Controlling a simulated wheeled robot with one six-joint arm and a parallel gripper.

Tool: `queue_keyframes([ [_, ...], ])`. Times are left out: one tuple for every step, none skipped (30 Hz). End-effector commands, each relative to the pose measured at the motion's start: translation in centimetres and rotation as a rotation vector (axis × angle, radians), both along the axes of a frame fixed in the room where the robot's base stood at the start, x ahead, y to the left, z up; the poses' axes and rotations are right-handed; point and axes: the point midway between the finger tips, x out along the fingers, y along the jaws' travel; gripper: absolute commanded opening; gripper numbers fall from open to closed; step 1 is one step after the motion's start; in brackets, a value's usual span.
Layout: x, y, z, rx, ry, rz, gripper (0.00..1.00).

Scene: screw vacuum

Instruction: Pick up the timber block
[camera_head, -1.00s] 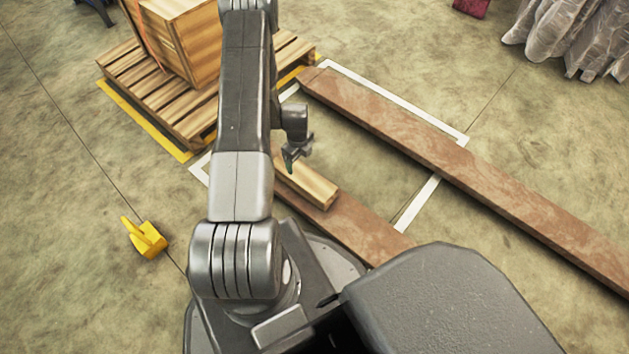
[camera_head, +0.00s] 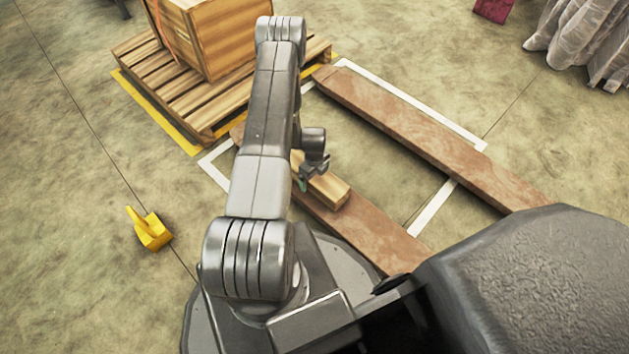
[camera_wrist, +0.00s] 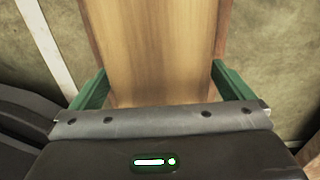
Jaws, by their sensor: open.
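The timber block (camera_head: 334,193) is a pale wooden beam lying on the near brown plank (camera_head: 385,240) in the head view, partly hidden by my arm. My gripper (camera_head: 312,180) is over the block. In the wrist view the block (camera_wrist: 150,45) runs up the picture between the two green fingers of my gripper (camera_wrist: 160,78). The fingers stand apart, one at each side of the block, open. The right fingertip is close to the block's edge, and a small gap shows at the left one. I cannot tell whether either touches.
A wooden crate (camera_head: 215,40) stands on a pallet (camera_head: 150,58) at the upper left. A second brown plank (camera_head: 430,135) lies to the right, inside and across a white floor outline. A yellow object (camera_head: 152,232) lies on the floor at left, with clear floor around it.

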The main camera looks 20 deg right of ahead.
Motion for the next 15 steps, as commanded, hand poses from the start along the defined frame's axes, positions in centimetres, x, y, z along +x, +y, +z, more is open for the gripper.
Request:
queue_keyframes([
  [0.00,-0.01,-0.58,0.000,0.000,0.000,1.00],
  [0.02,-0.02,-0.63,-0.001,-0.001,0.000,1.00],
  [0.04,-0.04,-0.60,-0.001,-0.001,0.000,1.00],
  [0.05,-0.03,-0.55,-0.001,-0.001,0.000,1.00],
  [0.05,-0.03,-0.51,-0.001,-0.001,0.000,1.00],
  [0.04,-0.02,-0.50,-0.001,-0.001,0.000,1.00],
  [0.03,-0.03,-0.49,-0.001,-0.001,0.000,1.00],
  [0.03,-0.03,-0.49,-0.001,-0.001,0.000,0.98],
  [0.03,-0.02,-0.49,-0.001,-0.001,0.000,0.90],
  [0.03,-0.02,-0.49,-0.001,-0.001,0.000,0.84],
  [0.03,-0.02,-0.49,-0.001,-0.001,0.000,0.78],
  [0.03,-0.02,-0.48,-0.001,-0.001,0.000,0.71],
  [0.03,-0.02,-0.48,-0.001,-0.001,0.000,0.65],
  [0.02,-0.02,-0.48,-0.001,-0.001,0.000,0.59],
  [0.02,-0.02,-0.48,-0.001,-0.001,0.000,0.51],
])
